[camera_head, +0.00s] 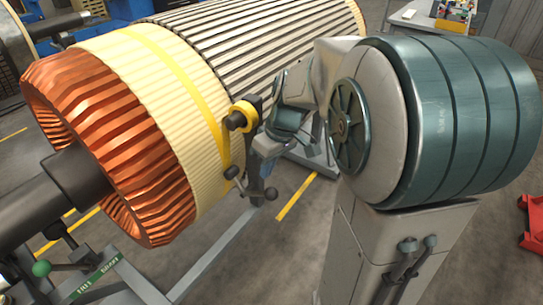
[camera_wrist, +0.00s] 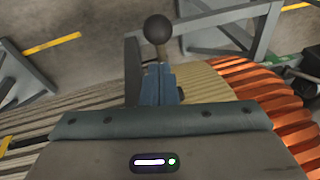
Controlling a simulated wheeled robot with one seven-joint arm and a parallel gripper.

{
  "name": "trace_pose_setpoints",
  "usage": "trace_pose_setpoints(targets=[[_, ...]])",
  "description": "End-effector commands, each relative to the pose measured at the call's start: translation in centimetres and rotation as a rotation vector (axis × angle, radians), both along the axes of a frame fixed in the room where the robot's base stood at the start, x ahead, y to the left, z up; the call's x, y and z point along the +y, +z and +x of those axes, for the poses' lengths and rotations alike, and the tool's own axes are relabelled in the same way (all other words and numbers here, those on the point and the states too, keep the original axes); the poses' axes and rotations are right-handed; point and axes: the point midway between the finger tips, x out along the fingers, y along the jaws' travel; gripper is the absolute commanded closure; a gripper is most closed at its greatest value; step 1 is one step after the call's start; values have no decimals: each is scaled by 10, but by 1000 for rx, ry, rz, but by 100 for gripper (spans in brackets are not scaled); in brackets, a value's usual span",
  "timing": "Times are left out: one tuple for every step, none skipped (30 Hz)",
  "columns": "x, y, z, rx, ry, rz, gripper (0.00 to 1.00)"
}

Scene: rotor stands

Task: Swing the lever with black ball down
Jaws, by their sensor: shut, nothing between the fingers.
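A black ball (camera_wrist: 157,29) on a short stem is at the top middle of the wrist view, just past my fingertips. In the head view, a small black ball (camera_head: 271,193) sits just below my gripper, and another dark ball (camera_head: 231,172) is to its left. I cannot tell which of the two the wrist view shows. My gripper (camera_head: 257,178) points down beside the rotor's pale band. Its blue fingers are shut and empty (camera_wrist: 157,72), close to the stem. I cannot tell whether they touch it. The fingers hide the stem's lower part.
The big rotor (camera_head: 130,120), with copper windings and a pale band, lies close to the left of my gripper. A grey stand frame (camera_head: 215,250) runs below. A green-ball lever (camera_head: 41,268) is at lower left. Open floor (camera_head: 285,265) lies below and right of the frame.

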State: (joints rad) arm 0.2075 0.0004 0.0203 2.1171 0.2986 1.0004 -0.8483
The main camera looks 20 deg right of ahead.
Motion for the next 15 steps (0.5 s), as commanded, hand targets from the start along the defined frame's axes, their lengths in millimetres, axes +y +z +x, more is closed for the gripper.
trace_pose_setpoints(targets=[[3, -10, 0, 5, 2, 1, 100], [4, -14, 1, 3, 2, 0, 100], [5, -20, 1, 4, 3, 0, 100], [6, -25, 2, 4, 3, 0, 100], [7, -28, 2, 4, 3, 0, 100], [8, -32, 3, 2, 2, 0, 100], [9, -35, 3, 2, 2, 0, 100], [9, -37, 3, 2, 1, 0, 100], [10, -40, 4, 1, 1, 0, 100], [10, -41, 4, 1, 1, 0, 100], [11, -42, 4, 1, 1, 0, 100], [11, -43, 4, 1, 1, 0, 100], [11, -43, 4, 1, 1, -1, 100], [11, -44, 4, 0, 1, 0, 100], [11, -44, 4, 0, 1, 0, 100]])
